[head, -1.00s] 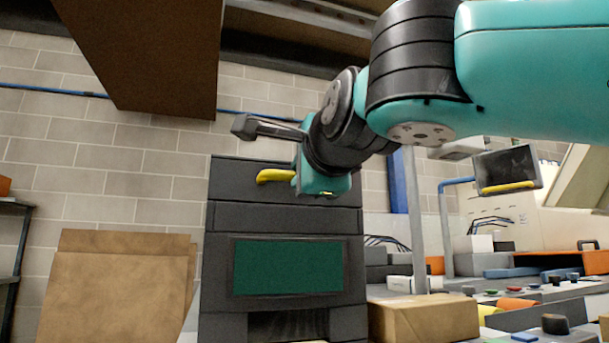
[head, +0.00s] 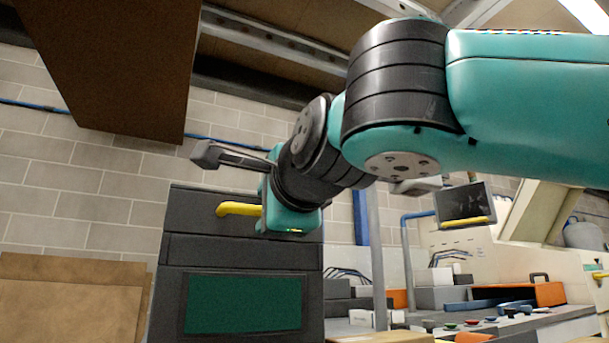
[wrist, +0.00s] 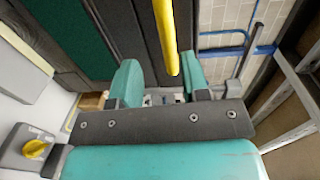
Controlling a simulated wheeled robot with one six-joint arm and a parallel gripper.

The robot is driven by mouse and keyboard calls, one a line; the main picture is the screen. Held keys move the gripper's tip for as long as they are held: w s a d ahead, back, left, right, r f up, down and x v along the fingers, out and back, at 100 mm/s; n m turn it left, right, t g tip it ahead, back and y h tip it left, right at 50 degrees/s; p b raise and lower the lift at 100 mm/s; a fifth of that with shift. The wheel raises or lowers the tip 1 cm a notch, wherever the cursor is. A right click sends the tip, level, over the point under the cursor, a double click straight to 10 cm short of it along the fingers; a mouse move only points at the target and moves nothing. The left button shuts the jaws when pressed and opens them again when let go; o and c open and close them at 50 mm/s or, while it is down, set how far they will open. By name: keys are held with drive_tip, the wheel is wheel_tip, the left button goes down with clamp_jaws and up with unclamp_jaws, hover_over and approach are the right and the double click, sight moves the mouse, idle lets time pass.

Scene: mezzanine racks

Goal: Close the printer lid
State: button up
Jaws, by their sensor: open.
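The printer (head: 176,260) is a tall dark grey cabinet with a green panel (head: 243,304) on its front. Its yellow handle (head: 238,209) sticks out near the top of the lid section (head: 185,215). From this angle I cannot tell how far the lid stands open. My gripper (head: 291,218) is just right of the handle, seen from the side. In the wrist view my gripper (wrist: 161,80) has its two teal fingers spread. The yellow handle (wrist: 165,35) reaches down into the gap between them, without clear contact. The handle's far side is hidden in the head view.
A brown box-like mass (head: 110,60) hangs above the printer at upper left. Cardboard (head: 65,310) leans at lower left. On the right are a bench with an orange case (head: 535,294) and a monitor (head: 466,205) on a post.

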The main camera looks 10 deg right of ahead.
drive_tip(key=p+v, duration=0.1)
drive_tip(key=v, duration=1.3)
drive_tip(key=shift+s, duration=0.2)
